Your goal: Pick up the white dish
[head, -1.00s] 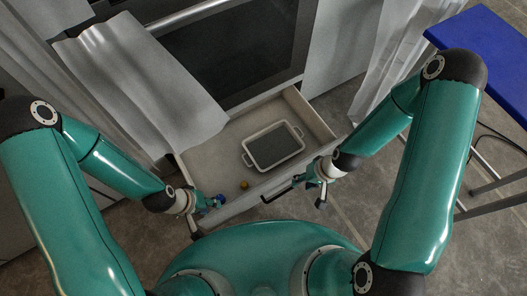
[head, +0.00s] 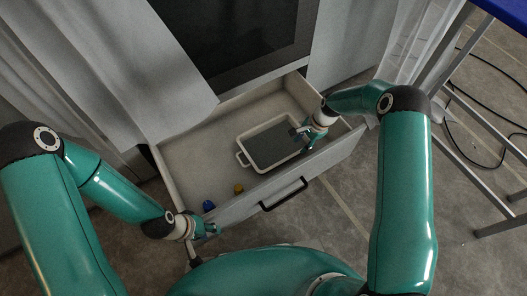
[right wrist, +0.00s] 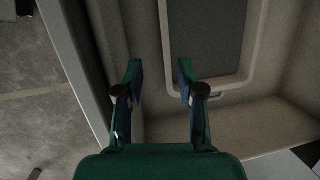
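The white dish (head: 244,145) is a shallow rectangular tray with a grey inside and a loop handle at its left end. It lies in the open drawer (head: 168,170). My right gripper (head: 302,136) is over the dish's right end and hides part of it. In the right wrist view my right gripper (right wrist: 161,72) is open and empty, with the rim of the dish (right wrist: 166,50) showing beyond and between its fingertips. I cannot tell whether they touch. My left gripper (head: 215,229) is outside the drawer front, away from the dish; its opening is unclear.
A small blue object (head: 208,205) and an orange ball (head: 239,188) lie near the drawer front. The drawer front has a black handle (head: 284,195). The oven (head: 235,40) stands behind. A blue-topped table (head: 505,10) is at the right. The drawer's left part is bare.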

